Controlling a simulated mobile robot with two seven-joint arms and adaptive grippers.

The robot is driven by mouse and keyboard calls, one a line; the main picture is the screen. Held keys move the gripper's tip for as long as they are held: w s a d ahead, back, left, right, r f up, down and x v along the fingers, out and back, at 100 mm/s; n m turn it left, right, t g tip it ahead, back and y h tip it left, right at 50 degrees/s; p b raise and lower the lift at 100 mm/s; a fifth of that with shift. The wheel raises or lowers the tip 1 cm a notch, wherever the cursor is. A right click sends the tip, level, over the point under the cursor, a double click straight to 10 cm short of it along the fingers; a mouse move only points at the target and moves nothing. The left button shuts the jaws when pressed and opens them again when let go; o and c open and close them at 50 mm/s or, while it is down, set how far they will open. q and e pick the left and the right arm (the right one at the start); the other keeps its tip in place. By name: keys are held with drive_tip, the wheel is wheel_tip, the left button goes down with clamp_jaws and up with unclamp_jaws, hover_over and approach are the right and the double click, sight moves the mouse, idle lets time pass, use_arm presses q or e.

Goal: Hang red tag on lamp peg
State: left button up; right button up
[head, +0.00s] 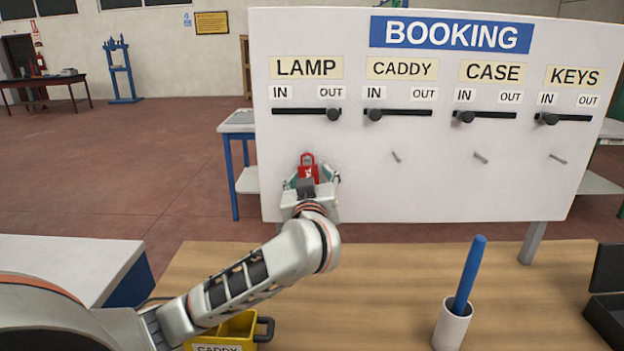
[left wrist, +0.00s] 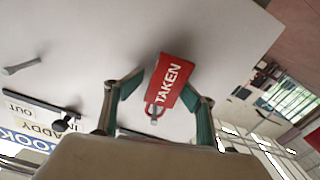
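The red tag (head: 309,172), marked TAKEN in the left wrist view (left wrist: 172,82), is against the white board under the LAMP sign (head: 306,68). Its loop is at the lamp peg (left wrist: 154,121), whose grey end shows at the loop; the peg seems to pass through it. My left gripper (head: 309,182) is right in front of the tag. Its green fingers stand spread on either side of the tag, and the gripper looks open. I cannot tell whether one fingertip touches the tag's edge. My right gripper is in neither view.
Bare pegs stick out under CADDY (head: 396,157), CASE (head: 481,158) and KEYS (head: 558,159). Black sliders run above them; the LAMP knob (head: 333,115) is at OUT. A yellow caddy (head: 235,328), a white cup (head: 452,325) with a blue stick and a black case (head: 606,300) stand on the wooden table.

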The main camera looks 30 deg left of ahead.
use_arm(q)
drive_tip(key=v, duration=1.2)
drive_tip(key=shift+f, duration=0.1)
